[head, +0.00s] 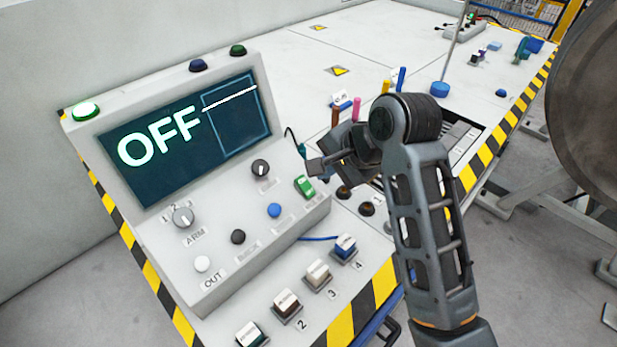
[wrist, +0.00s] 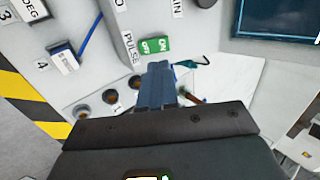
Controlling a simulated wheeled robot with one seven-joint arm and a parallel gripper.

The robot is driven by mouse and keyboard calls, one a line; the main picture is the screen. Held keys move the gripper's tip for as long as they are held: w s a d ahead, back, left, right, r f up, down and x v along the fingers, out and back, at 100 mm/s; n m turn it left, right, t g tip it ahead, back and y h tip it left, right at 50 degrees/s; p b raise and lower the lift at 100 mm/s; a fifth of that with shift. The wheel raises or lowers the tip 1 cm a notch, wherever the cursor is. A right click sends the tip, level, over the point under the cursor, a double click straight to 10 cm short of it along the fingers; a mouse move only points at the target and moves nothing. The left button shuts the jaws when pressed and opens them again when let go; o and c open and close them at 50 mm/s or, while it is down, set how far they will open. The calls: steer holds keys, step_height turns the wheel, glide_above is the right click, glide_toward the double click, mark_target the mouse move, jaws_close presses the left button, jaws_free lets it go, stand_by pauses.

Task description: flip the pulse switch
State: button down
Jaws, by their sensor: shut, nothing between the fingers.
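The pulse switch (head: 304,186) is a small green rocker on the sloped face of the grey console, near its right end. In the wrist view the switch (wrist: 156,46) shows OFF and ON markings beside a PULSE label (wrist: 131,48). My gripper (head: 316,166) is shut and empty, above and close to the switch. In the wrist view the fingertips (wrist: 158,70) point at the switch and sit just short of it; I cannot tell whether they touch. The console screen (head: 183,138) reads OFF.
The console also carries an ARM knob (head: 183,217), another dark knob (head: 260,167) and a blue button (head: 274,210). Coloured pegs (head: 357,105) stand behind my gripper.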

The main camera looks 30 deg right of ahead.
mark_target(302, 183)
steer(key=x, duration=0.7)
steer(key=shift+w+f, duration=0.2)
steer(key=shift+f, duration=0.05)
